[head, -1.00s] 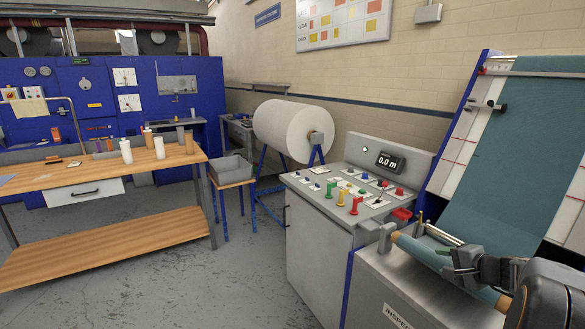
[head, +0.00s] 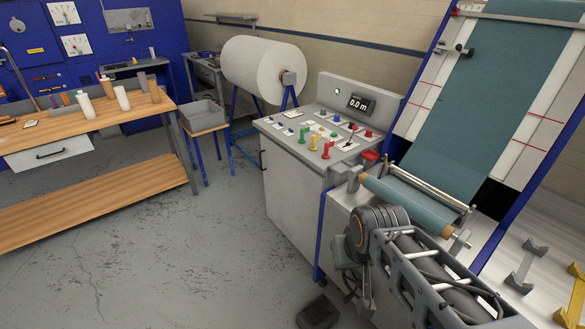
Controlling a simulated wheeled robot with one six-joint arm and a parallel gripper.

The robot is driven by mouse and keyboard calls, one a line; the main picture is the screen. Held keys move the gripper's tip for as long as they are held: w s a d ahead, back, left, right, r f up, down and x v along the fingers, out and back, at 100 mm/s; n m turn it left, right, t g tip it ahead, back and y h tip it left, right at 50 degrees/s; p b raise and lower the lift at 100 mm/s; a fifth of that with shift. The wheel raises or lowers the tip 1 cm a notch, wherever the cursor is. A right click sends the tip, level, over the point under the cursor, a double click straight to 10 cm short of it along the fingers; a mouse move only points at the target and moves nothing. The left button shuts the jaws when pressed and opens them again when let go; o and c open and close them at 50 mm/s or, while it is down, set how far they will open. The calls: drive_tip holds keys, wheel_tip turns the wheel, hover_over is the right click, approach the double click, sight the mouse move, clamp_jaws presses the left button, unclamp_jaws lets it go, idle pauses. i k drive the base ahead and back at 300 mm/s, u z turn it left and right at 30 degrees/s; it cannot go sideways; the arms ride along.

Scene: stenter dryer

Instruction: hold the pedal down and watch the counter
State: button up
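The counter (head: 361,104) is a small dark display on top of the control console, and it reads 0.0 m. A dark box-shaped pedal (head: 318,312) sits on the floor at the bottom of the head view, in front of the console. My arm reaches in from the lower right and bends downward beside the inspection frame. My gripper (head: 362,296) hangs near the console's lower right corner, up and right of the pedal in the picture. It appears apart from the pedal. Its fingers are too small and dark to tell whether they are open.
The console (head: 293,187) carries coloured levers and buttons. A teal cloth roll (head: 408,203) lies at the inspection frame beside my arm. A wooden workbench (head: 80,208) stands at the left, with a grey bin (head: 201,113) behind it. The grey floor between is clear.

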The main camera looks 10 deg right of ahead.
sight(321, 308)
drive_tip(key=u, duration=2.65)
drive_tip(key=k, duration=0.7)
drive_tip(key=z, duration=1.4)
drive_tip(key=i, duration=0.5)
drive_tip(key=u, duration=0.05)
